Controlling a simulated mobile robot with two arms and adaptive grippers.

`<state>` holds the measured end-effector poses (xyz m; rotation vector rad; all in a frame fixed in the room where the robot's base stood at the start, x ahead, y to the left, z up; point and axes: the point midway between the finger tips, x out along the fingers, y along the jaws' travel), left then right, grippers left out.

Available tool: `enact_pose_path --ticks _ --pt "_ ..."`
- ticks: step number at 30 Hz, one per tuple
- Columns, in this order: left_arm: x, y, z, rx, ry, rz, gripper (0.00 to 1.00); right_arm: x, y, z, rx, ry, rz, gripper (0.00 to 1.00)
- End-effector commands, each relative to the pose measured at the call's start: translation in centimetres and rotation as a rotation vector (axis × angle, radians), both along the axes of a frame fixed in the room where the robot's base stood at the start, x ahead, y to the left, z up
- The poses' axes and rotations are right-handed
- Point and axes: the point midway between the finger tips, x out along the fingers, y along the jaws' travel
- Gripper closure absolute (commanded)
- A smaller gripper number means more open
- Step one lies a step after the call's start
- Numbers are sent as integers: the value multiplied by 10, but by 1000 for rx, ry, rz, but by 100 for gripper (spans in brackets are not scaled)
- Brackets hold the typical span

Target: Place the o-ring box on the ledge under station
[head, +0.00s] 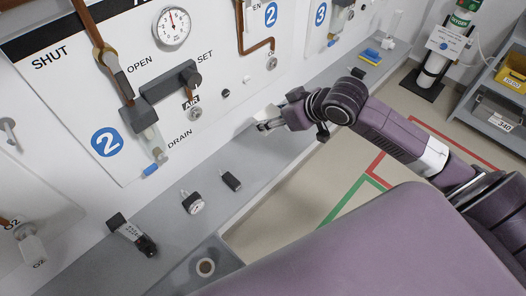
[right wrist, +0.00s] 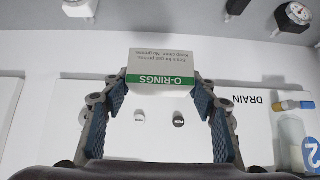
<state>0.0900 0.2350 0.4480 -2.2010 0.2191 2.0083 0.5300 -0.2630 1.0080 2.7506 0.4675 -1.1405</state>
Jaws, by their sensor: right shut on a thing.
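The o-ring box (right wrist: 160,90) is white with a green stripe reading O-RINGS, upside down in the right wrist view. My right gripper (head: 268,125) is shut on it, with a finger on each side of the box in the right wrist view. In the head view the box is mostly hidden by the gripper, close to the white panel wall. The grey ledge (head: 160,208) runs along the foot of the panels marked 2 and 3. I cannot tell whether the box touches the ledge. My left gripper is not in view.
On the ledge are a black fitting (head: 132,235), a small gauge (head: 193,203), a black block (head: 231,181) and a blue item (head: 370,56). A grey tray holds a round ring (head: 205,267). An oxygen cylinder (head: 437,62) and a shelf cart (head: 500,100) stand at the right.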

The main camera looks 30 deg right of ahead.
Motion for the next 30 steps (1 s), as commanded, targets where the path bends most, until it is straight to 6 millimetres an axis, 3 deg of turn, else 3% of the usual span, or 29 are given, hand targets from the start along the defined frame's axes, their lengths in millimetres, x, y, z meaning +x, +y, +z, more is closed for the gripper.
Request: enact_pose_path --ticks 6,12,25,30 --pt "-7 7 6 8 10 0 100 -1 0 -61 2 6 -4 71" --pt "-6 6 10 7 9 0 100 -1 0 -108 0 2 -2 71" --pt "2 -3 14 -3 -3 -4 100 0 -1 -158 -1 2 -2 71" --pt "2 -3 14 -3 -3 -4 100 0 -1 -165 -2 -2 0 71"
